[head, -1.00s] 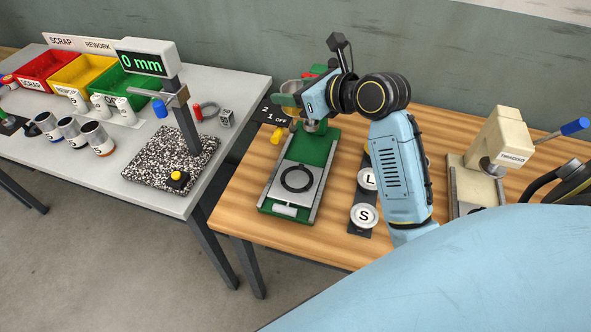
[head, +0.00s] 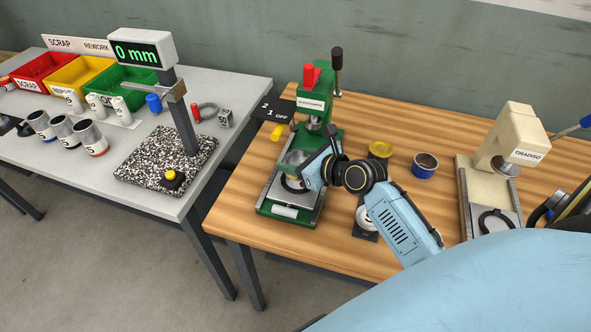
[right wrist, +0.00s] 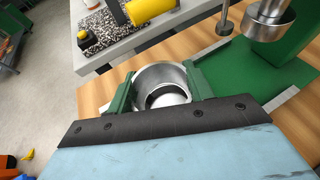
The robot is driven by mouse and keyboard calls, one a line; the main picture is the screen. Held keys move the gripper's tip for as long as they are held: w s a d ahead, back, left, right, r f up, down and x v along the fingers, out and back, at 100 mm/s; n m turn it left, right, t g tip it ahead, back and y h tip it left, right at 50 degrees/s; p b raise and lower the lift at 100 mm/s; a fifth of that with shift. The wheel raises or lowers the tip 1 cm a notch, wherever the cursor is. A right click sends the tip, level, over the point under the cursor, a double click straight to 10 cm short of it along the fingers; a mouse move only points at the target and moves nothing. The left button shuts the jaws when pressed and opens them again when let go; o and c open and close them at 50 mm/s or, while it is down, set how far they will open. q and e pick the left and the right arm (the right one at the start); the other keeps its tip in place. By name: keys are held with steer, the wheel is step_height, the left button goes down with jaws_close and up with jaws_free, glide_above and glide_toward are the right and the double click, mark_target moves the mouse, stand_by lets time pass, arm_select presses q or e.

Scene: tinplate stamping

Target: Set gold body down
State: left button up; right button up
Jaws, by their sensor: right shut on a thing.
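The gold body (head: 294,177) is an open round can with a bright silver inside. My right gripper (head: 297,160) is shut on it, above the front slide plate of the green press (head: 316,128), near a black ring (head: 297,186). In the right wrist view the can (right wrist: 160,86) sits between the green fingers (right wrist: 160,90), its mouth facing the camera. Its outer wall is mostly hidden there. I cannot tell whether its base touches the plate. My left gripper is not in view.
A beige TIRADISO press (head: 509,140) is further right. The grey table (head: 215,85) on the left holds a gauge, cans and coloured bins.

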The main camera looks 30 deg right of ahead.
steer(key=shift+f+b, duration=0.3)
steer(key=shift+f, duration=1.1)
steer(key=shift+f, duration=0.15)
steer(key=o, duration=0.9)
steer(key=shift+o, duration=0.2)
steer(key=shift+s+r, duration=0.25)
steer(key=shift+r, duration=0.05)
steer(key=p+v, duration=0.1)
steer(key=v, duration=1)
steer(key=shift+s+r+p, duration=0.15)
steer(key=shift+s+p, duration=0.05)
steer(key=shift+p, duration=0.2)
steer(key=shift+d, duration=0.15)
